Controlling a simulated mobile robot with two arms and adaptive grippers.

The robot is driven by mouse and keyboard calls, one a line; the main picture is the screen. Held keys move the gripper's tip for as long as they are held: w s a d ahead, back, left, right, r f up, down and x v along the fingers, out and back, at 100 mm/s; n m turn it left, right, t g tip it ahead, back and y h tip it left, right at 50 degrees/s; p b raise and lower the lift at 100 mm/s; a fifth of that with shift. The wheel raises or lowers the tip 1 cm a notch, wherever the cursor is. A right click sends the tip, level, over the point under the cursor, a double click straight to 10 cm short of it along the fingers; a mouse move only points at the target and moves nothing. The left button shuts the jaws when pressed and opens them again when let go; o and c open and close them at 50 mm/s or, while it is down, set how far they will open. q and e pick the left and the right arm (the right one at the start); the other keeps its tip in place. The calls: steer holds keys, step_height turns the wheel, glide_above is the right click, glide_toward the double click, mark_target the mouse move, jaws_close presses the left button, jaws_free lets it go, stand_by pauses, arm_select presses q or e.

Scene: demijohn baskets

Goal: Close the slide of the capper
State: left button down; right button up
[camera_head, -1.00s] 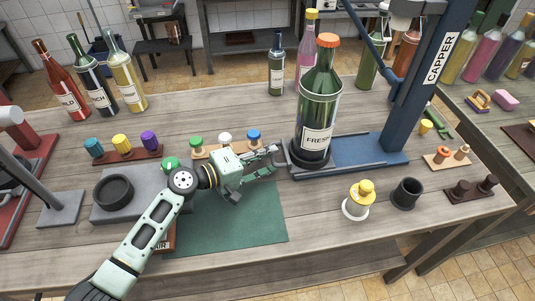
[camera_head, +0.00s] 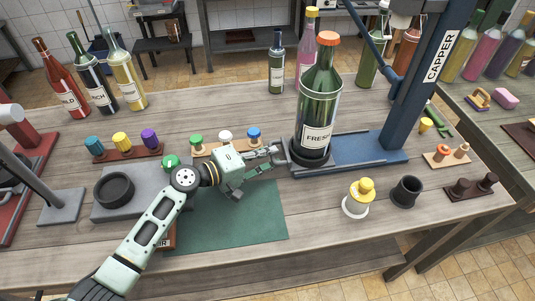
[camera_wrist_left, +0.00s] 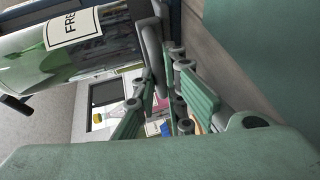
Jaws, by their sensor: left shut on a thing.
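The capper (camera_head: 433,60) is a blue stand with a labelled column and a blue base (camera_head: 375,148). Its dark slide (camera_head: 340,169) extends left from the base. A green bottle (camera_head: 320,100) with an orange top and a "FRES…" label stands upright in a black ring on the slide's left part, left of the column. My left gripper (camera_head: 279,152) is at the slide's left end, shut on the grey slide handle. In the left wrist view the fingers (camera_wrist_left: 165,100) close around this grey bar (camera_wrist_left: 154,52), beside the bottle. My right gripper is not in view.
Small coloured stoppers on a wooden strip (camera_head: 215,149) stand behind my left gripper. A grey block with a black ring (camera_head: 114,190) lies left. A green mat (camera_head: 240,222) lies in front. A yellow-topped white piece (camera_head: 357,198) and a black cup (camera_head: 406,191) stand front right.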

arm_select(q)
steer(key=shift+d, duration=0.1)
steer(key=w+d, duration=0.1)
steer(key=d, duration=0.3)
steer(key=w+d+b, duration=0.1)
steer(key=d, duration=0.4)
steer(key=w+d, duration=0.2)
steer(key=d, duration=0.3)
steer(key=shift+d+r+b, duration=0.1)
steer(key=shift+b, duration=0.25)
steer(key=c, duration=2.1)
jaws_free()
steer(key=shift+s, duration=0.1)
steer(key=shift+s+a, duration=0.3)
steer(key=shift+a, duration=0.25)
steer(key=v, duration=1)
steer(key=shift+s+a+r, duration=0.15)
steer(key=shift+s+a, duration=0.1)
steer(key=shift+a, duration=0.05)
steer(key=shift+r, duration=0.15)
